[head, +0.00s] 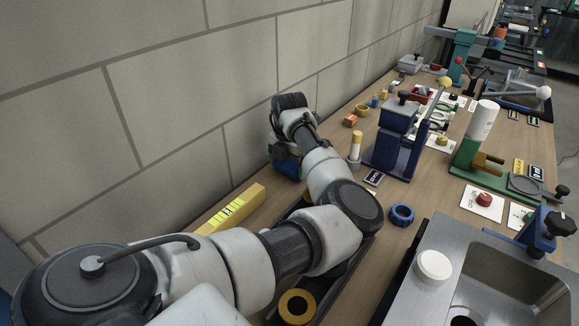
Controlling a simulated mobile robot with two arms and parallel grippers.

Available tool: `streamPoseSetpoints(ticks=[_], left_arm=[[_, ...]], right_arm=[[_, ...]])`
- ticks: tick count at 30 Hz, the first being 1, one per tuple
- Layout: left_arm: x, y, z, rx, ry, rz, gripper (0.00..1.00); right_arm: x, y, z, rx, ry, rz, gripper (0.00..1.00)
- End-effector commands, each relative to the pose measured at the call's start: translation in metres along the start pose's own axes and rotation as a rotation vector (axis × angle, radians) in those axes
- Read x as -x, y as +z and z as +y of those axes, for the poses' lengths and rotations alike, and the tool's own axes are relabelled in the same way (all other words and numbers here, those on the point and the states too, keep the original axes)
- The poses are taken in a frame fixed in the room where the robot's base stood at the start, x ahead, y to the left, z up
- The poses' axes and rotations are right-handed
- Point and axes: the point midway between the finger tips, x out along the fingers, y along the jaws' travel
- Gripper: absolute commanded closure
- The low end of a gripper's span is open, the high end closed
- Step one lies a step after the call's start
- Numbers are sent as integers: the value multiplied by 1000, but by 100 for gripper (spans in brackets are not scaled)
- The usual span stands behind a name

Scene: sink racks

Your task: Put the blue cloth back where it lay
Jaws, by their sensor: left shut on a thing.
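My left arm reaches from the bottom left across the bench to the wall. Its gripper (280,152) is at the far end, low beside the block wall, and mostly hidden by its own wrist. It is shut on a dark blue thing, which looks like the blue cloth (288,169). Only a small part of the cloth shows, just below the gripper and close to the bench top. I cannot tell whether it touches the bench. My right gripper is not in view.
A yellow level (240,207) lies along the wall. A blue ring (402,215), a blue stand (388,150) and a pale cylinder with a yellow top (355,147) stand right of my arm. The metal sink (450,235) is at the lower right. Several small items crowd the bench beyond.

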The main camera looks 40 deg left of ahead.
Motion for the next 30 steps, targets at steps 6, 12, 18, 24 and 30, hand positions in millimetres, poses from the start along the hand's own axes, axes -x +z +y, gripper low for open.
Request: streamPoseSetpoints(ticks=[6,12,18,24,30], left_arm=[[-7,0,0,1,0,-2,38],[-10,0,0,1,0,0,38],[-11,0,0,1,0,-1,0],[-10,0,0,1,0,-2,0],[15,1,0,1,2,-4,0]], right_arm=[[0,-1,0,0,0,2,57],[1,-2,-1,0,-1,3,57],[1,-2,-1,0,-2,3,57],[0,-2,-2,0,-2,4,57],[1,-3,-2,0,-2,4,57]])
